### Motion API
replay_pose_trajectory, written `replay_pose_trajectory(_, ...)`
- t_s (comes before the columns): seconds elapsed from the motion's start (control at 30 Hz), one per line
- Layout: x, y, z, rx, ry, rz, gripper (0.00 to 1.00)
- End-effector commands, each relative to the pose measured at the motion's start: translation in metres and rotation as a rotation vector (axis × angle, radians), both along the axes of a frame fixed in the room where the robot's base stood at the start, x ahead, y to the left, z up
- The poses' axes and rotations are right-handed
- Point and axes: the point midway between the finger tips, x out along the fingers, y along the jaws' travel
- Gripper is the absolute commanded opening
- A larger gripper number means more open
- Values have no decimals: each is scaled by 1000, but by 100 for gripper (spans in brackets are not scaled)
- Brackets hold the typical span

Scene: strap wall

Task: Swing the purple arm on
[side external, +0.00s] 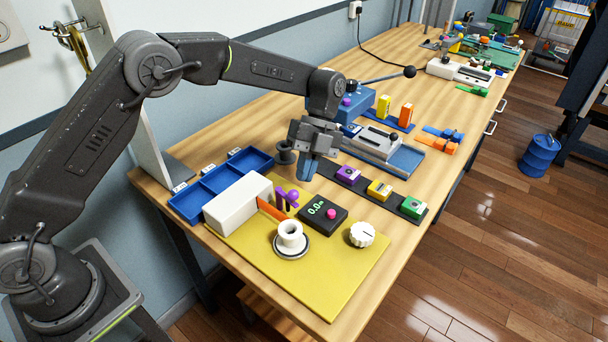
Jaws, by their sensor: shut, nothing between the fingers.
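The purple arm (290,198) looks like the small purple piece with a rounded knob beside the white box, on the yellow board. Its exact pose is too small to tell. My gripper (307,176) points down with its blue fingers shut and empty. In the picture it is just above and right of the purple piece, apart from it. Its height over the table is hard to judge.
The yellow board (330,290) also carries a white box (238,204), an orange flap (271,209), a white spool (290,238), a dark display (321,214) and a white dial (363,234). A dark strip (375,196) with coloured blocks and a blue tray (187,207) stand nearby.

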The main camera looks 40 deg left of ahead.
Motion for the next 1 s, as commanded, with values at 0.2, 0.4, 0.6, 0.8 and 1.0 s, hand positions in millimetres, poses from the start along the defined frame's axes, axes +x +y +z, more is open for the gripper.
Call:
replay_pose_trajectory(0.2, 20, 4, 28, -1, -3, 1, 0)
replay_pose_trajectory(0.4, 30, 6, 45, 0, -1, 1, 0)
replay_pose_trajectory(0.6, 34, 7, 51, 0, 1, 1, 0)
replay_pose_trajectory(0.8, 34, 7, 51, 0, 1, 1, 0)
replay_pose_trajectory(1.0, 31, 10, 62, 25, -22, 44, 0)
